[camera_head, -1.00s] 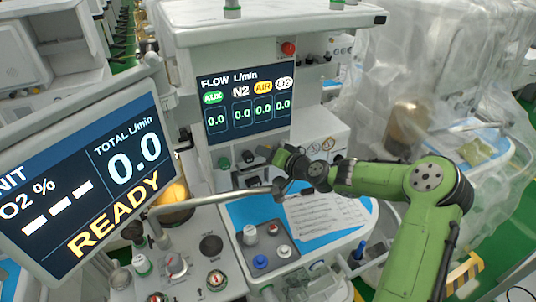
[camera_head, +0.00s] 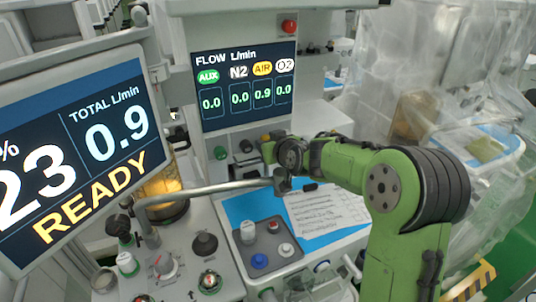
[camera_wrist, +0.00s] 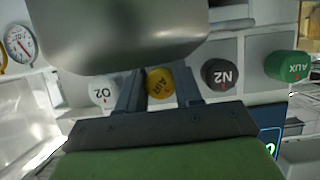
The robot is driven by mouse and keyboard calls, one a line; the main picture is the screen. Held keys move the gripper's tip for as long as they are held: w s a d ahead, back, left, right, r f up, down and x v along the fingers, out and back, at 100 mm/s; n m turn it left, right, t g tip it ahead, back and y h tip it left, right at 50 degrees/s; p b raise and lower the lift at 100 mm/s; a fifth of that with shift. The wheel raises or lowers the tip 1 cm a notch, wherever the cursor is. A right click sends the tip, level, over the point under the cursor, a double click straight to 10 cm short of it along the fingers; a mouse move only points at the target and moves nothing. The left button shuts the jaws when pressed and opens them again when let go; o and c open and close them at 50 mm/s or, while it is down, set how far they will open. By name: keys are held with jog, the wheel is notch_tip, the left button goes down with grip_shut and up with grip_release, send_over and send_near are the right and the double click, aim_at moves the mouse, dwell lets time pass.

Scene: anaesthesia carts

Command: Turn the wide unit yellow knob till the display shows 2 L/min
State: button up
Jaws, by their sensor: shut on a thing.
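The yellow AIR knob (camera_wrist: 160,82) sits between my gripper's two fingers (camera_wrist: 161,90) in the wrist view. My gripper is shut on the knob, which is on the front panel of the wide unit. In the head view my gripper (camera_head: 268,152) is at the knob row under the flow display (camera_head: 245,88), and it mostly hides the yellow knob. The flow display reads AUX 0.0, N2 0.0, AIR 0.9 and O2 0.0.
The white O2 knob (camera_wrist: 103,92) and black N2 knob (camera_wrist: 219,73) flank the fingers closely; the green AUX knob (camera_wrist: 287,66) is farther right. A tilted monitor (camera_head: 75,150) shows total 0.9 and READY. A metal bar (camera_head: 215,188) runs below my gripper.

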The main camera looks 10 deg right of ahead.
jog(key=n+h+b, duration=0.1)
jog(key=b, duration=0.1)
jog(key=n+h+b, duration=0.1)
jog(key=n+b, duration=0.1)
jog(key=b, duration=0.1)
jog(key=shift+f, duration=0.3)
jog(key=shift+d+r+n+t+h+b, duration=0.1)
jog(key=shift+n+t+h+b, duration=0.65)
jog(key=shift+n+b, duration=0.75)
jog(key=o, duration=0.7)
jog(key=shift+o, duration=0.2)
jog(key=shift+r, duration=0.1)
jog(key=p+v, duration=0.1)
jog(key=v, duration=1.4)
jog(key=shift+s+a+p, duration=0.2)
jog(key=shift+s+p, duration=0.15)
jog(key=shift+p, duration=0.05)
